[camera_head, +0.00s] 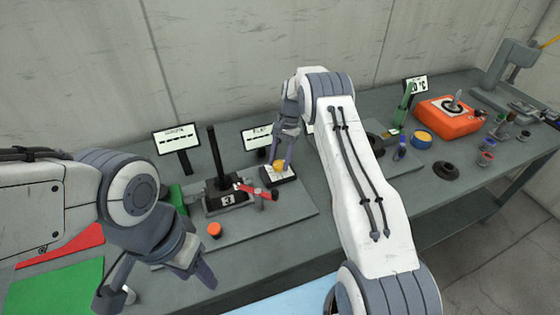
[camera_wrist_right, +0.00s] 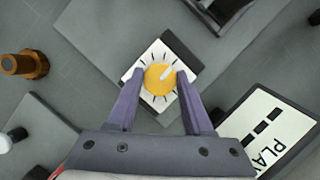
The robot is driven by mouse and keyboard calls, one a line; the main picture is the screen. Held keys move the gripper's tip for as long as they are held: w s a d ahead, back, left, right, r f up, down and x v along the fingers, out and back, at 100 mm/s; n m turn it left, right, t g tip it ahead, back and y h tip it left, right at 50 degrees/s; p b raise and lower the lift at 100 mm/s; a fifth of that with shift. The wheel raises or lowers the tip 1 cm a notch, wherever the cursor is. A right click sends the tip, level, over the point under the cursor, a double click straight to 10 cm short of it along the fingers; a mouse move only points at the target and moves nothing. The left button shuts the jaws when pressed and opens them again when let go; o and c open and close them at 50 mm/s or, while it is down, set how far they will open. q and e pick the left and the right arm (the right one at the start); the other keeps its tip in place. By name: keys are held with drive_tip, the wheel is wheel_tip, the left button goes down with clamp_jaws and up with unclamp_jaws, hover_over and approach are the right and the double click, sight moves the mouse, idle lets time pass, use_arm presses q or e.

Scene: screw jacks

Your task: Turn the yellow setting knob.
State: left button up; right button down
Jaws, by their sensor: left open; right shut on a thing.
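The yellow setting knob (camera_wrist_right: 159,79) sits on a white dial plate with black tick marks (camera_wrist_right: 145,62). A pale pointer mark on the knob points to the upper right in the right wrist view. In the head view the knob (camera_head: 279,164) is on a small dark block on the bench. My right gripper (camera_wrist_right: 157,85) is shut on the knob, one finger at each side. It also shows from above in the head view (camera_head: 284,158). My left gripper (camera_head: 160,290) is open and empty, above the front left of the bench.
A black post with a red handle (camera_head: 262,191) stands left of the knob block. An orange knob (camera_head: 214,230) is nearer the front. Upright label signs (camera_head: 176,138) stand behind. An orange box (camera_head: 450,118) and several small jars are at right. My right arm hides part of the bench.

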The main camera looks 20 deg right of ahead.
drive_tip(key=shift+w+r, duration=0.1)
drive_tip(key=shift+c, duration=1.5)
unclamp_jaws()
drive_tip(key=shift+d+r, duration=0.1)
drive_tip(key=shift+r, duration=0.1)
drive_tip(key=b+v, duration=0.2)
drive_tip(key=v, duration=0.8)
